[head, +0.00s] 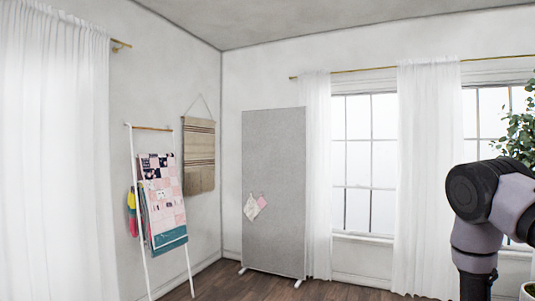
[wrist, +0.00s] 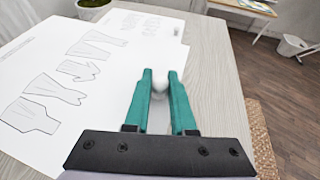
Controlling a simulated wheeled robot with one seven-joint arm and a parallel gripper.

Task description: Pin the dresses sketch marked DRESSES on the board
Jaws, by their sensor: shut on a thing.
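A tall grey freestanding board (head: 273,160) stands in the corner in the head view, left of the window. In the wrist view, a large white sheet with garment outlines (wrist: 28,84) lies on a pale wood table. Another white sheet (wrist: 150,28) with faint marks lies at the table's far side. I cannot read the word DRESSES on either. My gripper (wrist: 160,78) has teal fingers and is shut on a pale rounded thing (wrist: 161,86) above the table. What that thing is, I cannot tell. The gripper is not in the head view.
Two small fabric swatches (head: 256,206) hang low on the board. A ladder rack with a patchwork quilt (head: 162,195) stands to its left. In the wrist view, a dark pot with green moss (wrist: 93,5) is at the table's far edge. A white bin (wrist: 290,45) stands on the floor.

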